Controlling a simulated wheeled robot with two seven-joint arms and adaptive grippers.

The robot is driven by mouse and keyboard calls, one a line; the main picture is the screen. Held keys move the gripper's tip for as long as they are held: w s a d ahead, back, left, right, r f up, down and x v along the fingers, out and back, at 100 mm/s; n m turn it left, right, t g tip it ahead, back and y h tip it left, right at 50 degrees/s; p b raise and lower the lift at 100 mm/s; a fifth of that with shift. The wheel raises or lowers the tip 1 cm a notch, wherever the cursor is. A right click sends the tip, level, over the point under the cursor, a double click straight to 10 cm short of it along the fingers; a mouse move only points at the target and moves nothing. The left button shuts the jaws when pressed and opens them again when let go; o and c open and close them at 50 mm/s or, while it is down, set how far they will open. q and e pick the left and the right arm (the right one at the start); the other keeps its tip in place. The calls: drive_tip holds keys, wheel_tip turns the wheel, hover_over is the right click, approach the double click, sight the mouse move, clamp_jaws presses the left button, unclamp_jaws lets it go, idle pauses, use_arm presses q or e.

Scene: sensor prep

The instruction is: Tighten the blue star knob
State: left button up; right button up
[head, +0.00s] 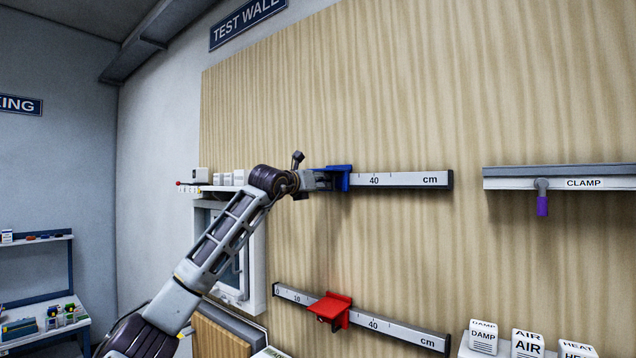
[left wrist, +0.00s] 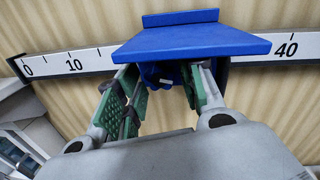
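The blue slider (head: 341,170) sits on the upper ruled rail (head: 400,180) on the wood wall. In the left wrist view the blue slider (left wrist: 195,42) lies between the 10 and 40 marks. The blue star knob (left wrist: 163,75) hangs under it, partly hidden by the slider plate and fingers. My left gripper (head: 318,181) is at the slider from the left. In the left wrist view its two green-padded fingers (left wrist: 160,100) stand on either side of the knob; I cannot tell whether they press on it. My right gripper is not in view.
A lower rail (head: 395,329) carries a red slider (head: 330,310). A clamp bar (head: 560,177) with a purple handle (head: 542,205) is at the right. White labelled blocks (head: 528,343) stand at lower right. A small window frame (head: 256,262) is behind my left arm.

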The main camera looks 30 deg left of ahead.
use_arm(q)
drive_tip(key=c, duration=0.8)
drive_tip(key=shift+m, duration=1.4)
drive_tip(key=o, duration=0.8)
drive_tip(key=shift+s, duration=0.1)
